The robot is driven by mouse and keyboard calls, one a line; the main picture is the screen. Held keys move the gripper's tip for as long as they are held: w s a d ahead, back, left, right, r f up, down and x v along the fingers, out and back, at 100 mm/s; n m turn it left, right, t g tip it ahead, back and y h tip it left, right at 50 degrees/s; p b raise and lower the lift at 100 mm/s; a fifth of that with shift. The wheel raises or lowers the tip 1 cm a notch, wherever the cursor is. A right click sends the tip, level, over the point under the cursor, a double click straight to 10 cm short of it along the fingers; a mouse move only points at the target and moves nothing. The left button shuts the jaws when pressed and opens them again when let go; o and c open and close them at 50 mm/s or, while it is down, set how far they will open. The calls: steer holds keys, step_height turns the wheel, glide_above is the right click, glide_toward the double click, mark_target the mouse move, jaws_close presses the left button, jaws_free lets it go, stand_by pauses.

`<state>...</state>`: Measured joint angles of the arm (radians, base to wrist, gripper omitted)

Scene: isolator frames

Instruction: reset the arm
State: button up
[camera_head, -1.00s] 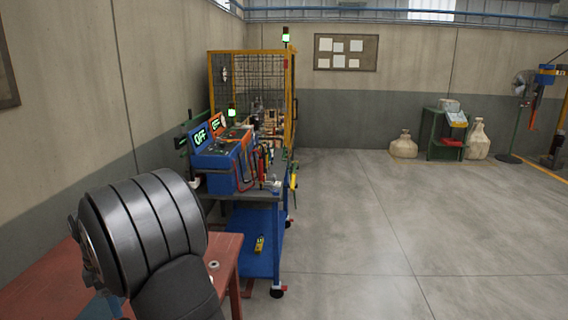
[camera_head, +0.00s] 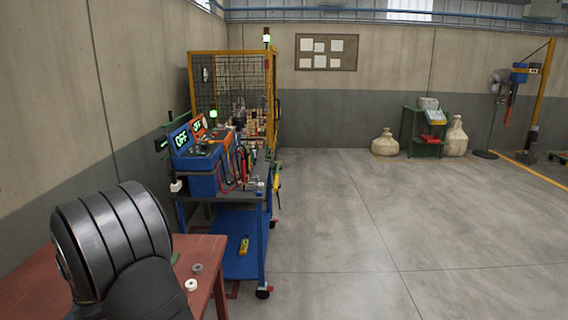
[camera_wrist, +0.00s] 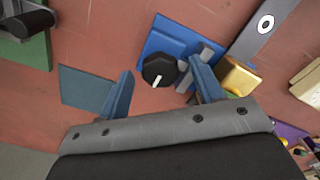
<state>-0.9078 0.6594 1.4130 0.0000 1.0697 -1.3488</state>
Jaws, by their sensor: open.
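My gripper (camera_wrist: 162,68) shows in the wrist view with its two blue fingers apart and nothing held between them. A black knob with a white mark (camera_wrist: 159,72) on a blue block (camera_wrist: 163,40) lies beyond the fingertips, seen through the gap. I cannot tell how far the fingers are above it. In the head view my dark ringed arm link stands at the lower left, over the red table (camera_head: 210,250). My gripper is hidden in that view.
A blue cart (camera_head: 240,225) with test panels reading OFF (camera_head: 182,140) stands beyond the table. A yellow-framed mesh cage (camera_head: 232,85) is behind it. In the wrist view a yellow block (camera_wrist: 240,78) and a grey bar (camera_wrist: 258,35) lie right of the fingers.

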step_height(320, 180, up, 17)
step_height(320, 180, down, 18)
steer(key=shift+r, duration=0.15)
steer(key=shift+r+m, duration=0.2)
steer(key=shift+m, duration=0.6)
steer(key=m, duration=1.1)
steer(key=shift+s+m, duration=0.1)
steer(key=shift+m, duration=0.2)
steer(key=m, duration=0.4)
steer(key=shift+m, duration=0.3)
